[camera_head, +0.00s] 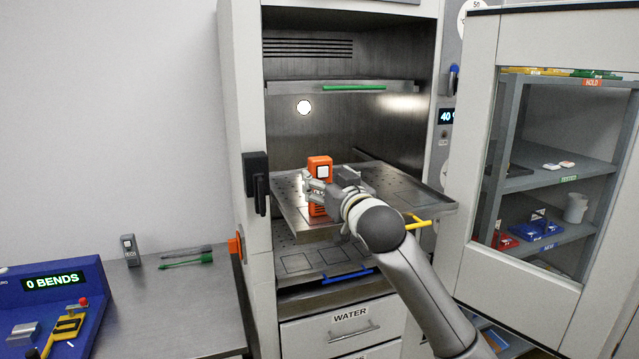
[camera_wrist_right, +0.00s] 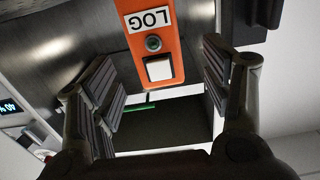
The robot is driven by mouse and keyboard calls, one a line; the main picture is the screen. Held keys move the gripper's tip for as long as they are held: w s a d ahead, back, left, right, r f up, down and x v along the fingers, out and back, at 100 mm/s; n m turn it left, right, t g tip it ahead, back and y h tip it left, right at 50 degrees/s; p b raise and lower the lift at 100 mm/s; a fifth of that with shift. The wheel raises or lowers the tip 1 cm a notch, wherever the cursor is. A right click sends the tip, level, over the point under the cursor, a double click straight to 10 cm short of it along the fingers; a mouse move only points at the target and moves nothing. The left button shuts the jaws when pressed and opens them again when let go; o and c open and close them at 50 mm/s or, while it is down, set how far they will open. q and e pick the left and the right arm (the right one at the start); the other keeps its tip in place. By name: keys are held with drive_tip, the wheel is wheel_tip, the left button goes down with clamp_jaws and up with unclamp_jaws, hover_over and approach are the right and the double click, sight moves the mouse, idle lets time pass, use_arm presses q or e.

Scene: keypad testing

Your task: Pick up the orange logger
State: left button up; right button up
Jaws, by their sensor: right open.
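The orange logger (camera_head: 319,165) stands upright on the pulled-out perforated shelf of the open cabinet. My right gripper (camera_head: 322,188) is at its middle, with orange showing above and below the fingers. In the right wrist view the logger (camera_wrist_right: 172,40) appears upside down, with a white LOG label, a round dark button and a pale square. There the right gripper's fingers (camera_wrist_right: 160,88) are apart, one on each side of it, with visible gaps. I cannot tell how deep the logger sits between them. My left gripper is not in view.
The shelf (camera_head: 285,195) has a yellow handle (camera_head: 418,222) at its right front. A shelf with a green handle (camera_head: 354,87) is above, one with a blue handle (camera_head: 347,275) below. The open cabinet door (camera_head: 540,200) stands at the right. A steel bench (camera_head: 175,310) is at the left.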

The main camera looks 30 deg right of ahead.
sight(324, 176)
drive_tip(key=shift+w+d, duration=0.15)
drive_tip(key=shift+w, duration=0.35)
drive_tip(key=shift+w+d+r+p, duration=0.15)
drive_tip(key=shift+w+p, duration=0.15)
drive_tip(key=shift+p, duration=0.15)
drive_tip(key=p+x, duration=0.2)
drive_tip(key=x, duration=0.1)
drive_tip(key=shift+r, duration=0.1)
drive_tip(key=shift+w+d, duration=0.2)
drive_tip(key=shift+w, duration=0.45)
drive_tip(key=shift+s, duration=0.1)
drive_tip(key=shift+c, duration=1.3)
drive_tip(key=c, duration=0.9)
